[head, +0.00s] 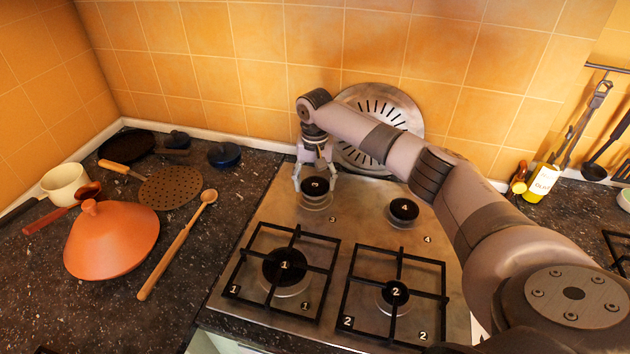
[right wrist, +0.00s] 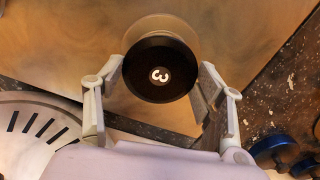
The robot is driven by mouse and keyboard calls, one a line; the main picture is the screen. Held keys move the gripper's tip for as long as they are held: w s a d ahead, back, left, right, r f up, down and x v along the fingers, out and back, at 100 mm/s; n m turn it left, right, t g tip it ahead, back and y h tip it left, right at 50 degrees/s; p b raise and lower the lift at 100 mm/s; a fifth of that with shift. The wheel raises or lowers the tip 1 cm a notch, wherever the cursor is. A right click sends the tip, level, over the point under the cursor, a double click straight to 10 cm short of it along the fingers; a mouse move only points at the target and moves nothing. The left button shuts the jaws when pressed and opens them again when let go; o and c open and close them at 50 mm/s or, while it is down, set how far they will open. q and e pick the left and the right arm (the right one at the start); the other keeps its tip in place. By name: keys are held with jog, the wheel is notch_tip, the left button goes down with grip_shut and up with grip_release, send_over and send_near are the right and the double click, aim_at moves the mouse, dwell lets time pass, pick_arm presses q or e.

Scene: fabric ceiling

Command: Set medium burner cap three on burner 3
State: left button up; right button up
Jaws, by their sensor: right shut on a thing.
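The black medium burner cap three (head: 315,186), marked with a white 3, is at burner 3 (head: 317,204) at the back left of the steel hob. My right gripper (head: 312,184) reaches down from above and is shut on the cap. In the right wrist view the cap (right wrist: 160,70) is between the two fingers of the gripper (right wrist: 160,85), over the round metal burner base (right wrist: 165,28). I cannot tell whether the cap rests on the burner or is slightly above it. My left gripper is not in view.
Cap 4 (head: 404,210) sits on the back right burner. Black grates (head: 240,268) stand over burners 1 and 2. A round slotted metal plate (head: 405,112) leans on the tiles behind my right arm. An orange tagine lid (head: 110,240) and wooden spoon (head: 175,250) lie left.

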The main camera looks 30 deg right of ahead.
aim_at(315, 185)
jog(key=shift+f, duration=0.35)
jog(key=shift+f, duration=0.2)
jog(key=o, duration=1.2)
jog(key=shift+r, duration=0.25)
notch_tip(315, 185, up, 12)
jog(key=b, duration=0.2)
